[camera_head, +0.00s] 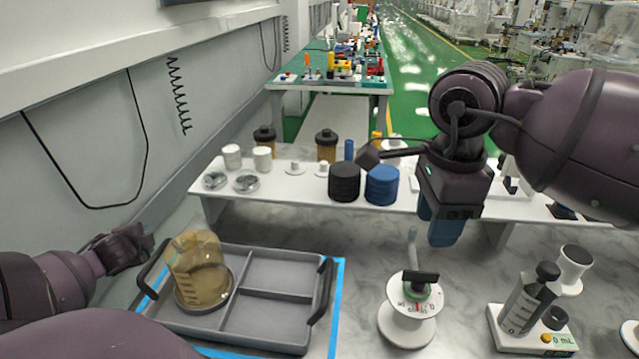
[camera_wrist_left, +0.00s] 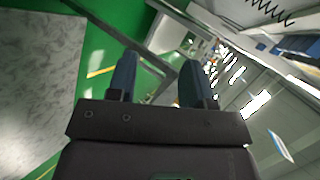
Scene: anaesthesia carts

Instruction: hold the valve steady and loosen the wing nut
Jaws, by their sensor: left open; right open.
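A white valve-like device (camera_head: 407,318) with a round flange and a dial face stands on the marbled table, right of centre in the head view. A dark wing-shaped piece (camera_head: 421,277), which looks like the wing nut, sits on top above a green ring. My right gripper (camera_head: 446,236) hangs above and slightly right of it, blue fingers down, open, empty and apart from it. My left gripper (camera_wrist_left: 157,66) is open with nothing between its blue fingers in the left wrist view. The valve does not show there.
A grey divided tray (camera_head: 262,290) with dark handles holds an amber beaker (camera_head: 200,270) at left. A white syringe stand (camera_head: 530,335) is at right. Behind, a white bench (camera_head: 290,188) carries black and blue stacks and jars. A wall runs along the left.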

